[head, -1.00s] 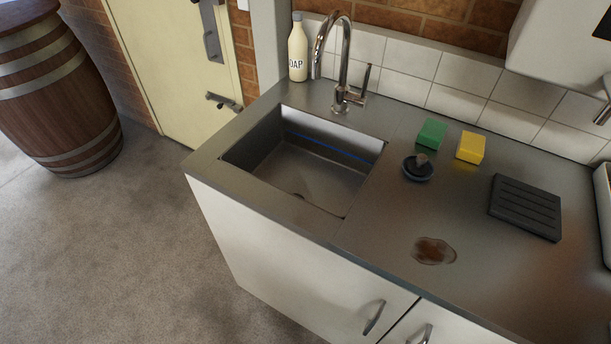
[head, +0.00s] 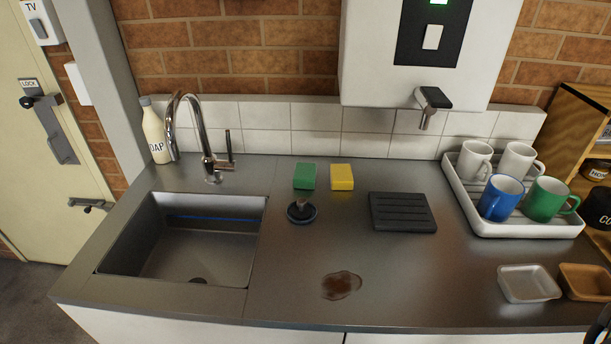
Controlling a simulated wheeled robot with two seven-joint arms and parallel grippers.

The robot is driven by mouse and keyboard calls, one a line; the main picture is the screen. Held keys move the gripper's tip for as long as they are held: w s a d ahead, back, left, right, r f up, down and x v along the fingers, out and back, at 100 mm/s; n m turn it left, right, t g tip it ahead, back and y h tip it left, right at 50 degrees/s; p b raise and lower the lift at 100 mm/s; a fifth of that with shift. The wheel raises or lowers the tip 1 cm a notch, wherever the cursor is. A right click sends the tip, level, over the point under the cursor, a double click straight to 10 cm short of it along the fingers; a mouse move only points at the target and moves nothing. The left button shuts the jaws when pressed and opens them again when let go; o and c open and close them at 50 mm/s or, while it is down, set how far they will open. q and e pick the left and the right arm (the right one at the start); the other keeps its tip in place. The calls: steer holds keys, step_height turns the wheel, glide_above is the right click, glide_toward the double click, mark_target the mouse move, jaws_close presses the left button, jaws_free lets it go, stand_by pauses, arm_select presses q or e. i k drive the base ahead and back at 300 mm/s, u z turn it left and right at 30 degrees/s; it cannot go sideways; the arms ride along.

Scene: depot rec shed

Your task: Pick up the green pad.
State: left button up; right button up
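The green pad (head: 305,176) is a small block lying on the steel counter, close to the tiled splashback. A yellow pad (head: 342,177) of similar size lies just to its right, with a small gap between them. A dark round sink plug (head: 301,212) with an upright knob sits just in front of the green pad. Nothing covers the green pad.
The sink (head: 185,240) with its tall tap (head: 209,140) is at left. A ribbed black mat (head: 402,228) and a brown spill (head: 341,285) lie on the counter (head: 420,285). A white tray (head: 520,230) of mugs and two small dishes (head: 530,284) are at right.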

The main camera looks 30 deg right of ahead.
mark_target(304, 173)
steer(key=k, duration=0.45)
steer(key=u, duration=0.6)
steer(key=i, duration=0.55)
steer(key=z, duration=1.5)
